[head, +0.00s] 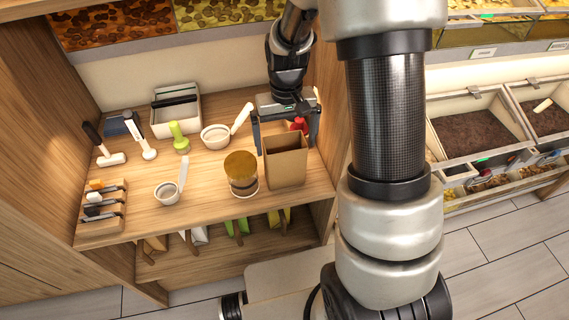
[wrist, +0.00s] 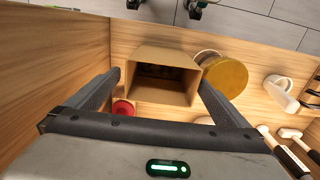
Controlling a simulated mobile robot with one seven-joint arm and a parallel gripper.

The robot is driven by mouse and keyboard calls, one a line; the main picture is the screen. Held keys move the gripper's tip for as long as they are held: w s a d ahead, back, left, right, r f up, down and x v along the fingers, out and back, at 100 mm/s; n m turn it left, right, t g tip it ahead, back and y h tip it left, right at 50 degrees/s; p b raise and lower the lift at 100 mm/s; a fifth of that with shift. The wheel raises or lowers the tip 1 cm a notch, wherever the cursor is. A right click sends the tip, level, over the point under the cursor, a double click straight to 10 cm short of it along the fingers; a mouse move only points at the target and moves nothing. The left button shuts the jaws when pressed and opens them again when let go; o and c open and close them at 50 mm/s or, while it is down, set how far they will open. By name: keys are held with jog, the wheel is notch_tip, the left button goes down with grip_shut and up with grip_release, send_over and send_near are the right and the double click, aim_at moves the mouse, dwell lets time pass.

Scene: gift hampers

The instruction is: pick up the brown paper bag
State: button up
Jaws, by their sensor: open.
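The brown paper bag (head: 286,163) stands upright and open-topped near the front right of the wooden shelf. In the wrist view I look down into the bag (wrist: 163,76), between and just beyond my fingertips. My gripper (head: 286,135) is open and sits above and behind the bag. In the wrist view the two fingers of my gripper (wrist: 158,82) reach to either side of the bag, with the bag's rim between them. I cannot tell whether either finger touches it.
A jar with a golden-brown top (head: 241,170) stands close to the bag's left. A red object (wrist: 123,108) lies behind the bag by one finger. A wooden side wall (wrist: 50,70) borders the bag's other side.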

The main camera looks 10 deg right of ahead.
aim_at(285, 162)
jog(key=f, duration=0.5)
jog(key=shift+w+a, duration=0.15)
jog(key=shift+a, duration=0.05)
jog(key=c, duration=1.3)
